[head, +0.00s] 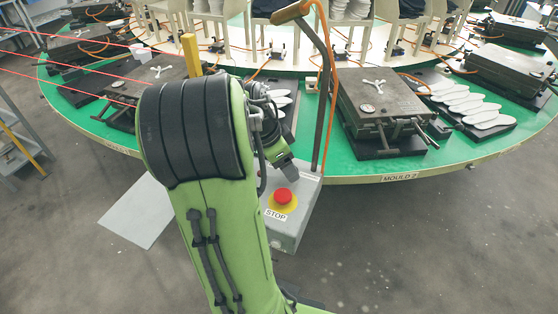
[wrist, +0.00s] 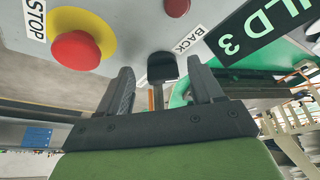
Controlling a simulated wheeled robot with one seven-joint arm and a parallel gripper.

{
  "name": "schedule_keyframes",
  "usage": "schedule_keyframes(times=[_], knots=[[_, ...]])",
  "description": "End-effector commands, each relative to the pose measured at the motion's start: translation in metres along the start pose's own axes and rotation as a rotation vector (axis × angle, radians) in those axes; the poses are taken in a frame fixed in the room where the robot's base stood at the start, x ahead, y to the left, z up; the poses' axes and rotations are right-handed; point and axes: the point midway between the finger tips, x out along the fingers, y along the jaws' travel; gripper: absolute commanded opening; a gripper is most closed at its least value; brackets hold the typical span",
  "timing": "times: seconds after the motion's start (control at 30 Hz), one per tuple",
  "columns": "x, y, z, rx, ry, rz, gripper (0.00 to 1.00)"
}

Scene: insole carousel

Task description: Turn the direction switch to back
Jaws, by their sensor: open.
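The grey control box (head: 290,228) stands at the turntable's edge in the head view, with a red STOP button (head: 283,196) on a yellow disc. The button also shows at upper left in the wrist view (wrist: 76,50). My gripper (head: 290,168) points down at the box's upper part. In the wrist view my gripper (wrist: 160,70) is open, and a black switch part (wrist: 162,67) appears between its fingers, beside the BACK label (wrist: 187,40). I cannot tell whether the fingers touch it. The switch's setting is unclear.
The green round turntable (head: 350,172) carries moulds, including a dark mould (head: 380,105) right of the box, and pale insoles (head: 470,105). A dark post (head: 325,110) with an orange cable rises beside the box. Grey floor (head: 420,250) is clear at front right.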

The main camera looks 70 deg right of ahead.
Motion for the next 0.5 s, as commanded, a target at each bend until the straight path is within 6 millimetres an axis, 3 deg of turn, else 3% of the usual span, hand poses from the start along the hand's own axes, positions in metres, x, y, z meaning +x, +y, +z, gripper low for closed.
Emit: schedule_keyframes(times=[0.17, 0.5], knots=[[-0.031, -0.001, 0.001, -0.005, -0.001, -0.008, 0.66], [-0.129, 0.001, 0.007, -0.015, -0.001, -0.010, 0.66]])
